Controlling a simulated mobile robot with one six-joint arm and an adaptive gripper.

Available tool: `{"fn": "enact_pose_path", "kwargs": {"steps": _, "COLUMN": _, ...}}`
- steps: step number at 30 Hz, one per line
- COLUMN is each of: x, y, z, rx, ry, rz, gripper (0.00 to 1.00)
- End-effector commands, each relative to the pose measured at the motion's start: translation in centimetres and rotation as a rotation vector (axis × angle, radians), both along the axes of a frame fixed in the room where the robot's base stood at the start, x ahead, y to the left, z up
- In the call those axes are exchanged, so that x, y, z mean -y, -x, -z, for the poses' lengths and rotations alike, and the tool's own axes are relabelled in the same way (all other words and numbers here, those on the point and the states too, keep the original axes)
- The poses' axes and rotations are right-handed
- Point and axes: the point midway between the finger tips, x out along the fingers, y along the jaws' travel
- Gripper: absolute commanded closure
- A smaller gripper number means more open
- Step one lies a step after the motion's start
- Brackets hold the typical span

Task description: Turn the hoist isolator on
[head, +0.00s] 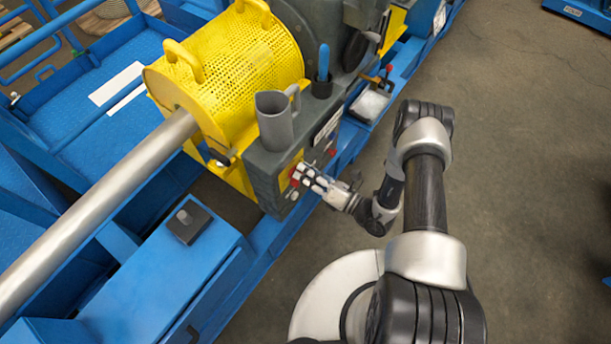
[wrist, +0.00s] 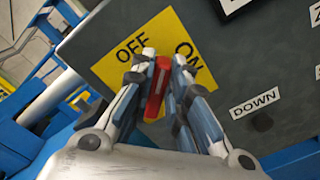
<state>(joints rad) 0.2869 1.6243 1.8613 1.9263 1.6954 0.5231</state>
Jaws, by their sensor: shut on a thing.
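The hoist isolator is a red handle (wrist: 156,90) on a yellow plate (wrist: 182,42) marked OFF and ON, on the face of a dark grey box (head: 266,172). In the wrist view my gripper (wrist: 165,65) has its two fingers on either side of the red handle and is shut on it. The handle's visible part stands nearly upright in the picture, leaning slightly, between the OFF and ON words. In the head view my gripper (head: 302,178) is at the box's face, and its fingers hide most of the handle.
A DOWN label (wrist: 254,102) with a dark button (wrist: 262,122) sits right of the plate. A grey jug (head: 274,122) stands on the box. A yellow mesh guard (head: 252,60) and a steel shaft (head: 95,212) lie left.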

Motion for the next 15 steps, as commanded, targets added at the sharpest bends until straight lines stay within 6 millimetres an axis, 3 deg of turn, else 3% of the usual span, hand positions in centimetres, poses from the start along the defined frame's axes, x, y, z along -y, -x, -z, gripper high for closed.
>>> {"fn": "enact_pose_path", "kwargs": {"steps": 15, "x": 0.21, "y": -0.24, "z": 0.98, "rx": -0.373, "ry": -0.288, "rz": 0.0, "gripper": 1.0}}
